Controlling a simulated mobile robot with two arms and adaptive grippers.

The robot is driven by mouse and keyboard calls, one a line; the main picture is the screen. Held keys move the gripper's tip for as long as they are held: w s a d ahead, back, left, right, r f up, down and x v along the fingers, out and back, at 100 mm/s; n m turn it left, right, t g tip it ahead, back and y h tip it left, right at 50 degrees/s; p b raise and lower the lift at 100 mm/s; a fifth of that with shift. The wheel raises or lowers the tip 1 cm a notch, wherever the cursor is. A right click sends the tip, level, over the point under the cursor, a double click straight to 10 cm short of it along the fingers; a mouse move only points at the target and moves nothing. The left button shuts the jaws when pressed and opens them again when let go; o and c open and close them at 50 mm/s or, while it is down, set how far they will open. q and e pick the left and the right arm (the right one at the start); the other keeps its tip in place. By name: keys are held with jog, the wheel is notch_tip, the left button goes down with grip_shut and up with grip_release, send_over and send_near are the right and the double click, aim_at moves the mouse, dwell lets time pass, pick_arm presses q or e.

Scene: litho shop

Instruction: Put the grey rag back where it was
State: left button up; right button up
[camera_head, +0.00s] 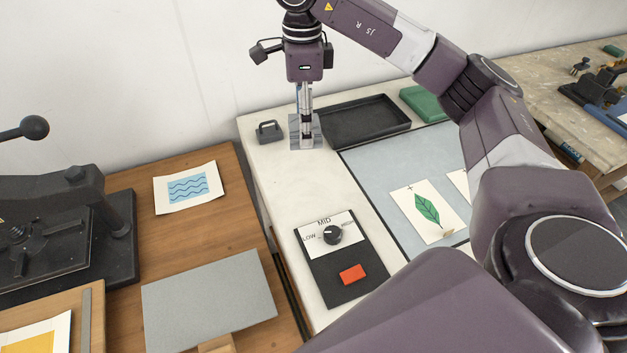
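A small grey piece (296,138), which looks like the grey rag, is at the back left of the pale worktop, left of the black tray. My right gripper (306,142) points straight down at it, with its fingers in front of the middle of the piece. The fingers look close together, seen nearly edge-on. I cannot tell whether the piece is between them or whether it rests on the worktop. My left gripper is not in view.
A black tray (365,122) and a dark weight (269,132) flank the grey piece. A control panel (318,276) with knob and red switch, and a leaf print (428,213), are nearer. A wooden table (200,238) with a press (65,235) stands left.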

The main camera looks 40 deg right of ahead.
jog(key=shift+w+d+r+m, duration=0.3)
jog(key=shift+r+m, duration=0.1)
jog(key=shift+r, duration=0.05)
jog(key=shift+d, duration=0.1)
notch_tip(320, 180, down, 15)
jog(key=p, duration=0.3)
jog(key=shift+r, duration=0.2)
notch_tip(320, 180, down, 4)
jog(key=shift+s+r+p, duration=0.1)
jog(key=shift+p, duration=0.5)
jog(key=shift+f, duration=0.55)
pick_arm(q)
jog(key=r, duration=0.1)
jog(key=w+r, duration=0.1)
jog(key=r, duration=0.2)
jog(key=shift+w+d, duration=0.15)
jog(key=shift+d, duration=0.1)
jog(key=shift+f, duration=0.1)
pick_arm(e)
jog(key=shift+f, duration=0.1)
jog(key=o, duration=1.1)
